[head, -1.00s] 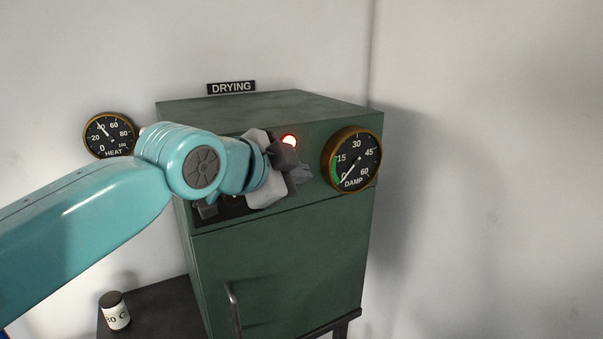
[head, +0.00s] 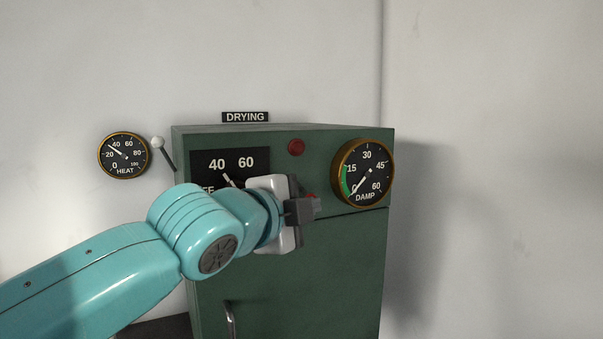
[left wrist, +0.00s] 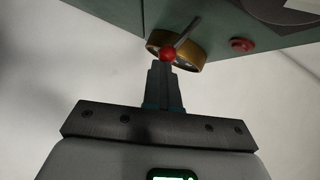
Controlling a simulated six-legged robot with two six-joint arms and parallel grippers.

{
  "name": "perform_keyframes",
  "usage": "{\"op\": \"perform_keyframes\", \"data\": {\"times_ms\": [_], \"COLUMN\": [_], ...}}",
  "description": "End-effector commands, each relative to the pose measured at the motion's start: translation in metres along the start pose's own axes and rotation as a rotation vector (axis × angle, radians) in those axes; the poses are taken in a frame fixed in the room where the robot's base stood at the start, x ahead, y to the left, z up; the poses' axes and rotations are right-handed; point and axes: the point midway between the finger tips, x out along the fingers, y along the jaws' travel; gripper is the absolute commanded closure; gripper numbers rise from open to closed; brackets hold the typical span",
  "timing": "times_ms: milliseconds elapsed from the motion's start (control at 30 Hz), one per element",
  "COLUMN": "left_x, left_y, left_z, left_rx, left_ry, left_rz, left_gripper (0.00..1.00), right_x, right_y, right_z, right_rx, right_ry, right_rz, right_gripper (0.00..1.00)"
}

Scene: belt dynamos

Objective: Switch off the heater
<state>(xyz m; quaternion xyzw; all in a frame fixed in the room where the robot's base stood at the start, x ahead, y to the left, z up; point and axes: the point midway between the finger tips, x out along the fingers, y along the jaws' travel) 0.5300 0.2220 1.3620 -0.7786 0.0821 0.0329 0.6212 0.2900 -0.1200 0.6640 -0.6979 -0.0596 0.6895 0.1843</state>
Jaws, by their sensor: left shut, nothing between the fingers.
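The heater is a green cabinet (head: 300,280) under a DRYING sign (head: 245,117). Its black dial panel (head: 202,163) shows 40, 60 and part of OFF; my left arm covers its lower part. A white pointer (head: 230,181) shows at the edge of my gripper. The red lamp (head: 296,147) is dark; it also shows in the left wrist view (left wrist: 242,45). My left gripper (head: 303,209) is shut and empty before the cabinet front. A red ball (left wrist: 167,54) on a grey rod shows just beyond its fingertips; I cannot tell whether they touch. My right gripper is not in view.
The DAMP gauge (head: 363,174) reads near 0, right of my gripper. The HEAT gauge (head: 123,156) hangs on the wall at left, beside a white-knobbed lever (head: 157,143). A door handle (head: 231,318) stands out below. The wall at right is clear.

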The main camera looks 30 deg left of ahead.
Motion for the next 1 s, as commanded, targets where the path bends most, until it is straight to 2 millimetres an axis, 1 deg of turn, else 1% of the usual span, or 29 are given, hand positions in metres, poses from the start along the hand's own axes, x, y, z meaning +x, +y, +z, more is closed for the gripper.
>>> {"op": "perform_keyframes", "data": {"times_ms": [167, 267, 367, 700, 800, 900, 1000], "left_x": [-0.003, -0.014, -0.035, -0.119, -0.138, -0.152, -0.161], "left_y": [-0.002, -0.001, 0.000, 0.000, 0.000, -0.001, -0.001], "left_z": [-0.001, -0.001, -0.002, -0.003, -0.003, -0.003, -0.003], "left_rx": [0.000, -0.001, -0.003, -0.001, 0.000, 0.002, 0.000], "left_ry": [0.000, 0.001, 0.003, 0.006, 0.006, 0.005, 0.003], "left_rz": [-0.002, -0.003, -0.005, -0.005, -0.004, -0.003, -0.002], "left_gripper": [1.00, 1.00, 1.00, 1.00, 1.00, 1.00, 1.00], "right_x": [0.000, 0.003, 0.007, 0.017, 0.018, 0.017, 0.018], "right_y": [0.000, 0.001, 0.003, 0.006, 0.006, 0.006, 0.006], "right_z": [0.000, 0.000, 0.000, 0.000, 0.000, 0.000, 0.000], "right_rx": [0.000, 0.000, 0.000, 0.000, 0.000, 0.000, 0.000], "right_ry": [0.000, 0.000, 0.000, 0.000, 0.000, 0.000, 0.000], "right_rz": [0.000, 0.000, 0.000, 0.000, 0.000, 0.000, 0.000], "right_gripper": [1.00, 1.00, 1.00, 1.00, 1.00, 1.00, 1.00]}}
